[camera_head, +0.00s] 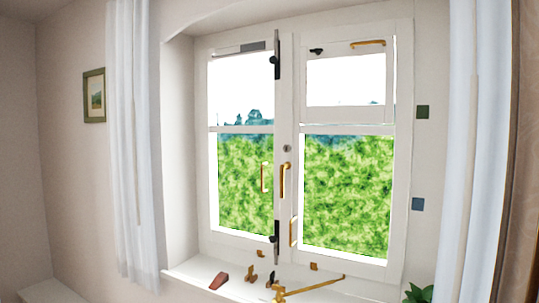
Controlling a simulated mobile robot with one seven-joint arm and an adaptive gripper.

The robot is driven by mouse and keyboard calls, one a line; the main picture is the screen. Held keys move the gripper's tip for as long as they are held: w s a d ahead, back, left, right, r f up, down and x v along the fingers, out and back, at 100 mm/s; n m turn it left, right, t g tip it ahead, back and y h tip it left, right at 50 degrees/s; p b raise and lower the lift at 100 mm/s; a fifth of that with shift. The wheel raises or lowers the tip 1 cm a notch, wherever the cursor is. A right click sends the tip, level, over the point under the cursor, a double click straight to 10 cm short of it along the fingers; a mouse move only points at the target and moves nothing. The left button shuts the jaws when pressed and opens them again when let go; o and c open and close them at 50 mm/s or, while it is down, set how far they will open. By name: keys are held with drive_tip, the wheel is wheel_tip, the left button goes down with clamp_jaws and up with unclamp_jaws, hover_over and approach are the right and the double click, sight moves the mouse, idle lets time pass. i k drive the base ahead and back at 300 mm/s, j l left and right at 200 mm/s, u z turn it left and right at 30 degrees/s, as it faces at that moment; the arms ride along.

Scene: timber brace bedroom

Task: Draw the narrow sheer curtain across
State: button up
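A white sheer curtain (146,190) hangs gathered in folds at the left of the window, on the wall beside the recess. A second white curtain (455,190) hangs gathered at the right. It looks somewhat wider in the picture. A thin pale upright strip, perhaps a draw rod, runs down each curtain. The window panes between them are uncovered. The curtain tops are out of the frame, and so is any rail. I cannot tell for sure which curtain the task calls narrow. My gripper is not in view.
The white window (290,190) appears shut and has brass handles. Its sill (195,277) holds a reddish-brown wedge (219,281) and several brass fittings. A green plant (418,294) stands at the lower right. A brown upright (522,150) borders the right edge. A small picture (94,96) hangs at left.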

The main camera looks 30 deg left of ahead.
sight(146, 274)
drive_tip(key=u, duration=2.1)
drive_tip(key=i+j+u, duration=0.1)
drive_tip(key=i, duration=0.55)
